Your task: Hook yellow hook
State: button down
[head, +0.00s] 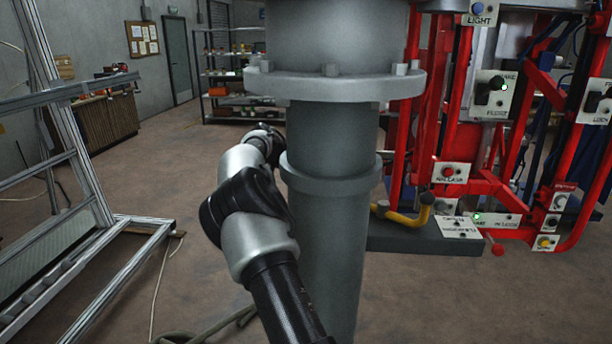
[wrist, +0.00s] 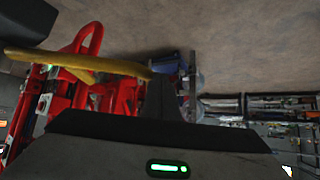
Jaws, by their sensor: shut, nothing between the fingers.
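The yellow hook (head: 408,216) is a bent yellow rod low on the red frame, just right of the grey column in the head view. Its left end passes toward the column's edge. In the wrist view the yellow hook (wrist: 75,62) runs across the left side, and its right end meets the outline of my gripper's dark finger (wrist: 168,100). I cannot tell whether they touch. My gripper is shut and holds nothing. In the head view it is hidden behind the grey column.
The red frame (head: 430,110) carries switches and labelled buttons. An aluminium profile frame (head: 75,160) stands at left, with a hose (head: 215,328) on the floor. Shelves (head: 228,90) stand behind.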

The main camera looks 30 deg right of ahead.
jog(key=shift+w+d, duration=0.2)
jog(key=shift+d, duration=0.15)
dwell(0.3)
jog(key=b+v, duration=0.2)
jog(key=v, duration=1.5)
jog(key=shift+r, duration=0.15)
jog(key=shift+s+a, duration=0.1)
jog(key=shift+s, duration=0.1)
jog(key=s+a+f+t+h+b, duration=0.1)
jog(key=s+f+h+b, duration=0.4)
jog(key=s+f+b, duration=0.3)
jog(key=shift+a+f+m+h+b, duration=0.2)
jog(key=shift+f+m+h+b, duration=0.15)
jog(key=shift+f+b, duration=0.65)
jog(key=shift+f+p, duration=0.2)
jog(key=shift+p, duration=0.1)
